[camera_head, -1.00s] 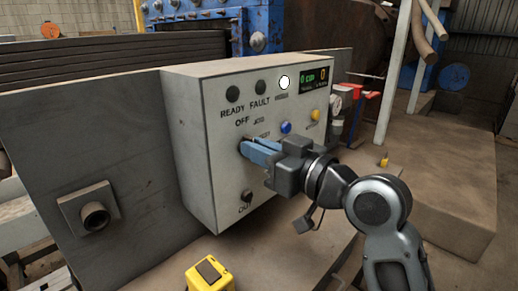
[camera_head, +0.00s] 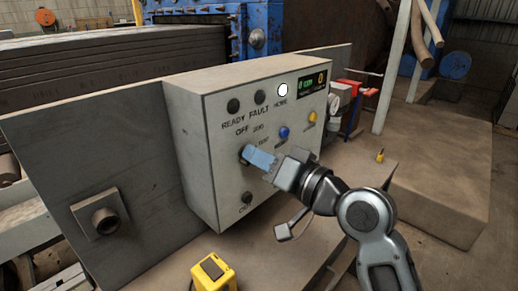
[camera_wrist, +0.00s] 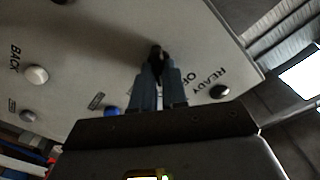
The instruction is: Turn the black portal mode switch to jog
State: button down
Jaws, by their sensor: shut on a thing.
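The black mode switch (camera_head: 245,154) sits on the front of the grey control box, below the OFF and JOG labels, with a third small label to its right. In the wrist view the black knob (camera_wrist: 156,53) shows between the fingertips. My gripper (camera_head: 250,156), with blue fingers, is at the panel and shut on the knob. It also shows in the wrist view (camera_wrist: 157,66). The fingers cover most of the knob, so I cannot tell which label it points to.
The control box (camera_head: 213,165) also carries a blue button (camera_head: 283,132), a yellow button (camera_head: 312,117), a lower knob (camera_head: 246,198), and a row of lamps with a white one lit (camera_head: 282,90). A yellow object (camera_head: 213,272) stands in front below. The ledge right of the box is mostly clear.

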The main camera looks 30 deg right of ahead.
jog(key=shift+m+p, duration=0.3)
jog(key=shift+m, duration=0.3)
jog(key=c, duration=1.2)
grip_release()
jog(key=shift+o, duration=0.2)
jog(key=shift+s+d, duration=0.1)
jog(key=b+v, duration=0.2)
jog(key=v, duration=0.5)
jog(key=shift+s, duration=0.25)
